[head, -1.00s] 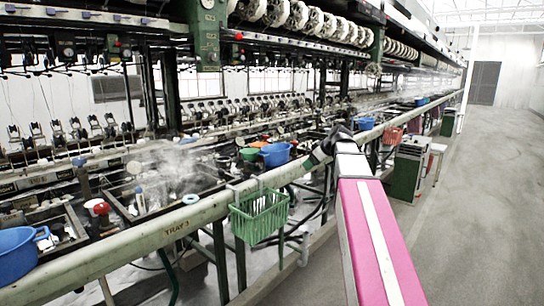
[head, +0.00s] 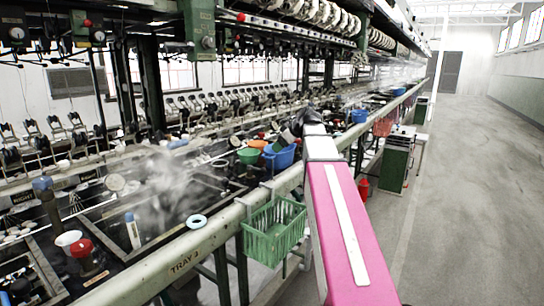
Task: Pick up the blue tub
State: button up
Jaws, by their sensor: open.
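A blue tub (head: 283,158) stands by the long rail in the middle of the head view, beside a green bowl and an orange item. My gripper (head: 287,140), at the end of my pink and white arm, is at the tub's upper right in the picture. It looks dark and small, and its jaws are open with nothing seen held in them. My arm and wrist hide part of the area behind the tub. I cannot tell whether the fingers touch the rim. Another blue tub (head: 360,116) stands farther along the rail.
A green basket (head: 273,232) hangs on the front of the rail (head: 222,222), left of my arm. A green bowl (head: 248,156) is left of the tub. Steaming basins lie at left. A red basket (head: 384,125) hangs farther off. The aisle floor (head: 460,200) at right is clear.

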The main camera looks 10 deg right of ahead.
aim_at(280, 156)
jog(key=x, duration=1)
jog(key=shift+w+a+f, duration=0.15)
jog(key=shift+w+f, duration=0.1)
jog(key=c, duration=1.1)
